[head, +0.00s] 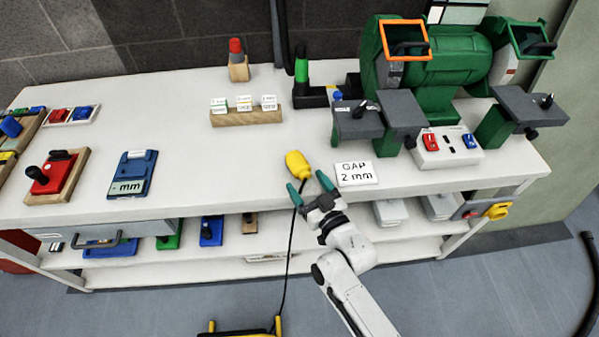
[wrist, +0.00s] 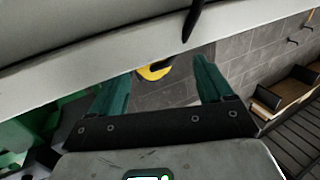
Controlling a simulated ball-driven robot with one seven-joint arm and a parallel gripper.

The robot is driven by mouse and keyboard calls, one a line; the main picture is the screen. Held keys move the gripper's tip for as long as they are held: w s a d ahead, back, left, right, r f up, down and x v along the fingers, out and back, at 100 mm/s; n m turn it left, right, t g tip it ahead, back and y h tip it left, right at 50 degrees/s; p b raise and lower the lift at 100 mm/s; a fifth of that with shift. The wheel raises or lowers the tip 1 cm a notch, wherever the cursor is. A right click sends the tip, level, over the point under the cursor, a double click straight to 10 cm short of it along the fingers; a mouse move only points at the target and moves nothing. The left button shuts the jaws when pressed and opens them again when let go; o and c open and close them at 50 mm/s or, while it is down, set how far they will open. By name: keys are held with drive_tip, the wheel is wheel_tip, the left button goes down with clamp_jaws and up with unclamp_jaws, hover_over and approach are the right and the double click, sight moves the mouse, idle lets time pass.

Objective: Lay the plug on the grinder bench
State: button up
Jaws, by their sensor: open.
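The yellow plug (head: 297,164) appears to lie on the white top of the grinder bench (head: 210,165), near the front edge; the head view does not settle full contact. Its black cable (head: 290,245) runs down over the front edge toward the floor. My gripper (head: 309,184) is open at the front edge, just in front of the plug, with its teal fingers spread and nothing seen held. In the wrist view my gripper (wrist: 160,85) is open too; a yellow and black shape shows beyond the fingers, and I cannot tell what it is.
A white "GAP 2 mm" card (head: 356,174) lies right of the plug. The green grinder (head: 440,75) with grey rests stands behind it. A wooden block (head: 246,117) with cards stands behind the plug. The bench top left of the plug is clear up to a blue gauge (head: 132,172).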

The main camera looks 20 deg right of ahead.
drive_tip(key=s, duration=0.5)
drive_tip(key=shift+s+d, duration=0.2)
drive_tip(key=shift+s, duration=0.2)
